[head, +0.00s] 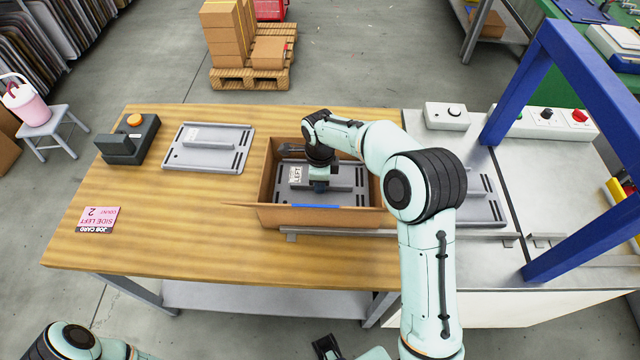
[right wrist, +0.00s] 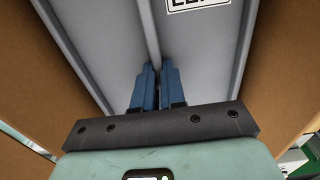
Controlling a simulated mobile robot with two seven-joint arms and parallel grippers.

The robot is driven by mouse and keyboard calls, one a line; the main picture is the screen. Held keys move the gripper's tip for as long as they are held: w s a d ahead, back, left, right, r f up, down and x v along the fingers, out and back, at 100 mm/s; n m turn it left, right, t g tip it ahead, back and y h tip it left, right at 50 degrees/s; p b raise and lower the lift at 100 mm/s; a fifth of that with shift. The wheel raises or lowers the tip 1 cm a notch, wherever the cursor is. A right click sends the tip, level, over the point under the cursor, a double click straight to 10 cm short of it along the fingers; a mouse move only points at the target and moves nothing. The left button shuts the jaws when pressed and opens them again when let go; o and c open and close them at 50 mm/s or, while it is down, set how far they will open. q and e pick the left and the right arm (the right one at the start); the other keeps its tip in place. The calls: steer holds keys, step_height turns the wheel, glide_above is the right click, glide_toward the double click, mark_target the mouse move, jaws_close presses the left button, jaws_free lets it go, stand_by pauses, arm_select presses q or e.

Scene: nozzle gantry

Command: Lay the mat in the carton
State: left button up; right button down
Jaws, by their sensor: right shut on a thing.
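The open cardboard carton (head: 270,216) stands at the right end of the wooden table. A grey mat (head: 347,178) with a white label reading LEFT lies within its walls, roughly flat. I cannot tell whether it touches the carton floor. My right gripper (head: 319,186) reaches down into the carton. In the right wrist view its blue fingers (right wrist: 157,88) are shut on the raised rib of the mat (right wrist: 95,50), and part of the label shows. The gripper hides part of the mat.
Another grey mat (head: 228,158) lies left of the carton, and one (head: 482,210) on the metal bench. A pink job card (head: 98,219) reads SIDE LEFT, count 2. A dark device with an orange knob (head: 128,142) stands back left. A blue gantry frame (head: 515,85) rises at right.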

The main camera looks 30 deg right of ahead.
steer(key=shift+f, duration=0.35)
steer(key=shift+f, duration=0.1)
steer(key=c, duration=1.6)
jaws_free()
steer(key=shift+f, duration=0.15)
steer(key=shift+c, duration=0.2)
steer(key=o, duration=0.4)
steer(key=shift+o, duration=0.2)
step_height(320, 180, up, 12)
steer(key=p, duration=0.1)
steer(key=shift+r, duration=0.25)
